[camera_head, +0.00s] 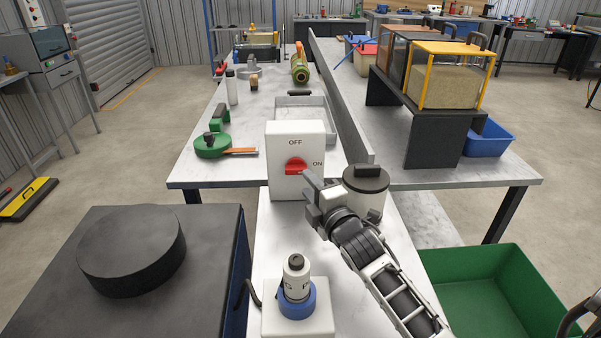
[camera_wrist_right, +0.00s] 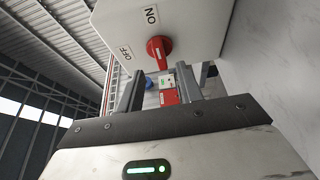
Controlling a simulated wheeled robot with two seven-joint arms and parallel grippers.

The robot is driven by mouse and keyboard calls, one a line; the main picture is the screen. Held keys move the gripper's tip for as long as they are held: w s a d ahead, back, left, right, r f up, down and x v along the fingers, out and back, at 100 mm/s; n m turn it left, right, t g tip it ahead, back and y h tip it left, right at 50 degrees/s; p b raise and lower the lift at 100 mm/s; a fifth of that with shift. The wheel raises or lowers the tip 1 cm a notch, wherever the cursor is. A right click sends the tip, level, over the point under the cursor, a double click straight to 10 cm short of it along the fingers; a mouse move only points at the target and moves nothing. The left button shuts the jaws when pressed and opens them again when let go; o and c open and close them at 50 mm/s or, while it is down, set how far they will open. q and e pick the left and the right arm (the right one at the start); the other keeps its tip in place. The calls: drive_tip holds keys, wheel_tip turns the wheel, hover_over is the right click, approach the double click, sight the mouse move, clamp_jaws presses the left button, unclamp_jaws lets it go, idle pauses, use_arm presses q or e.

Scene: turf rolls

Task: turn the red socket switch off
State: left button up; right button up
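The red socket switch (camera_head: 296,166) is a red rotary knob on the front of an upright white box (camera_head: 281,140) marked OFF above and ON at the right. The knob lies sideways, towards ON. My right gripper (camera_head: 308,184) is just in front of the box, at the knob's lower right. In the right wrist view the knob (camera_wrist_right: 159,48) is just beyond the gap between the open fingers (camera_wrist_right: 160,72). Nothing is held, and no clear contact with the knob shows. My left gripper is not in view.
A dark-lidded canister (camera_head: 367,182) stands right of the box, close to my right gripper. A white socket base with a blue-collared plug (camera_head: 297,298) stands in front. A black disc (camera_head: 130,248) lies at left, and a green bin (camera_head: 490,290) is at lower right.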

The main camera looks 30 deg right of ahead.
sight(298, 172)
drive_tip(key=w, duration=0.5)
drive_tip(key=shift+w+d, duration=0.1)
drive_tip(key=shift+w, duration=0.05)
clamp_jaws()
